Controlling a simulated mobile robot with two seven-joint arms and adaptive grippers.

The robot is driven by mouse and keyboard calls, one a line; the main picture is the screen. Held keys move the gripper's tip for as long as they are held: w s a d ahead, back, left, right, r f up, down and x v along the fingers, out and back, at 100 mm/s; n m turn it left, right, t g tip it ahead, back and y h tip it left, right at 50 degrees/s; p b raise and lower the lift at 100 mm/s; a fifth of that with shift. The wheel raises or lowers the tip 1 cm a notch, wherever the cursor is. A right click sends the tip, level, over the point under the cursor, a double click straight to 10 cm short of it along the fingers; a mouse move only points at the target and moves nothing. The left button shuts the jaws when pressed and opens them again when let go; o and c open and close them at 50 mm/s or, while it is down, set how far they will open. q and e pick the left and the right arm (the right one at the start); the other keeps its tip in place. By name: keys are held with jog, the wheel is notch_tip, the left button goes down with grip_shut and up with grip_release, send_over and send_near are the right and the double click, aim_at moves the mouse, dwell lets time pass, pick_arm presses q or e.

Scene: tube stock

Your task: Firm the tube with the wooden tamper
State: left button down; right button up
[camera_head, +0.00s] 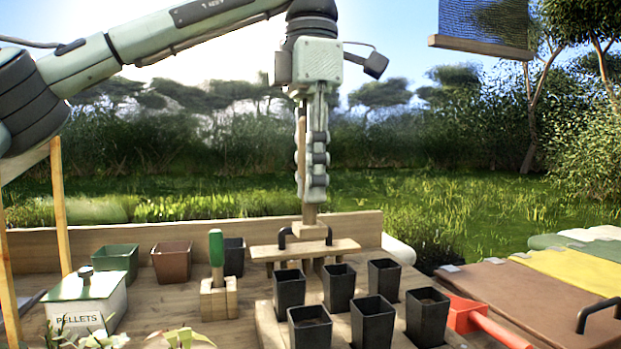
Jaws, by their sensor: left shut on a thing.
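My left gripper (313,190) points straight down and is shut on the wooden tamper (310,214), whose flat block end is at the bottom. The tamper is upright behind the tubes, over or just behind a wooden board with a black handle (283,238); I cannot tell if they touch. Several black square tubes stand in a wooden block in front: among them a back left tube (289,292), a middle tube (339,287), a front tube (373,325) and a right tube (427,318). The right tube shows brown fill. My right gripper is out of view.
A green-handled tool (216,248) stands in a small wooden holder. A pellets box (87,303) is at left. A red scoop (485,322) and lidded bins (530,300) are at right.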

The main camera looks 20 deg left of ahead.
aim_at(310, 224)
pick_arm(q)
jog(key=shift+f, duration=1.4)
jog(key=shift+f+b, duration=0.85)
jog(key=shift+f, duration=0.35)
jog(key=shift+f+b, duration=0.25)
jog(key=shift+b, duration=0.15)
jog(key=shift+f, duration=0.3)
jog(key=shift+f+b, duration=0.7)
jog(key=shift+f, duration=0.35)
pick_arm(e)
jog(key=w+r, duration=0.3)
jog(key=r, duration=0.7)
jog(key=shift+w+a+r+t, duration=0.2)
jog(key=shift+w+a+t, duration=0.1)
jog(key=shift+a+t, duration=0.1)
